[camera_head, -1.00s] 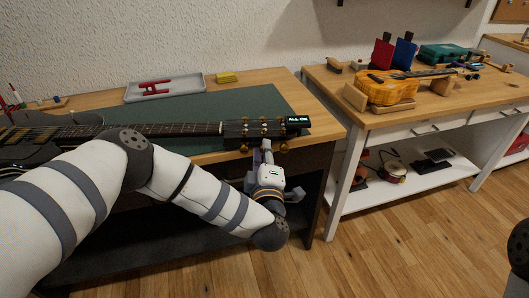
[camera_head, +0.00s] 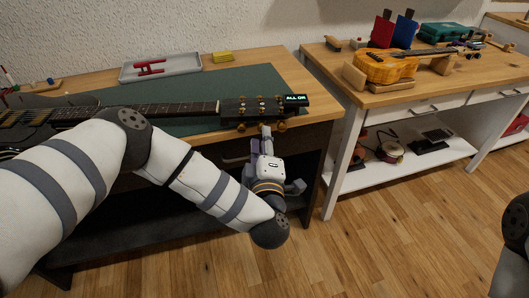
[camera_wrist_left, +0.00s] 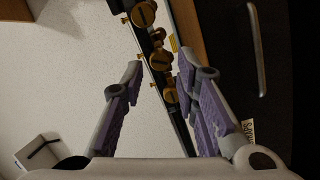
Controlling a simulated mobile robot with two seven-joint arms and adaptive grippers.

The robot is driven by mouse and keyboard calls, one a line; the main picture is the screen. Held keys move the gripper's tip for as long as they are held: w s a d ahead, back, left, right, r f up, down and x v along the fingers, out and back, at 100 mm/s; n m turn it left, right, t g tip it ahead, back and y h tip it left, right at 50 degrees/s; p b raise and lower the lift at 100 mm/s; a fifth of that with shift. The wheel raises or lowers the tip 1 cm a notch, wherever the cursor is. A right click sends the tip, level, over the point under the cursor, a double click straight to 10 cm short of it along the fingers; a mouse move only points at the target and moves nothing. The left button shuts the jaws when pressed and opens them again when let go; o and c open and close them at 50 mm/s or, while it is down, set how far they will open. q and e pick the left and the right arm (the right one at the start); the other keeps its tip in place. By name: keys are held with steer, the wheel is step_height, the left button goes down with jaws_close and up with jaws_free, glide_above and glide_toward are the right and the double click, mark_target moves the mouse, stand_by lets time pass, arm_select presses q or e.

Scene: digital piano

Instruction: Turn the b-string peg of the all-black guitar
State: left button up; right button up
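The all-black guitar (camera_head: 60,115) lies on the left bench with its neck pointing right. Its headstock (camera_head: 252,108) carries gold tuning pegs and a tuner display (camera_head: 295,99) with lit green text. My left gripper (camera_head: 264,132) is just below the near row of pegs, close to the middle one. In the left wrist view the left gripper (camera_wrist_left: 160,68) is open, its purple-padded fingers spread on either side of the row. Gold pegs, including an upper one (camera_wrist_left: 144,13) and a lower one (camera_wrist_left: 170,95), show between or beyond the fingers. I cannot tell whether any finger touches a peg.
A green mat (camera_head: 200,123) lies under the guitar. A second bench (camera_head: 390,95) on the right holds a yellow guitar (camera_head: 390,66). Open floor lies in front.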

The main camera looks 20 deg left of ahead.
arm_select(q)
steer(key=v, duration=0.8)
steer(key=shift+s+r, duration=0.1)
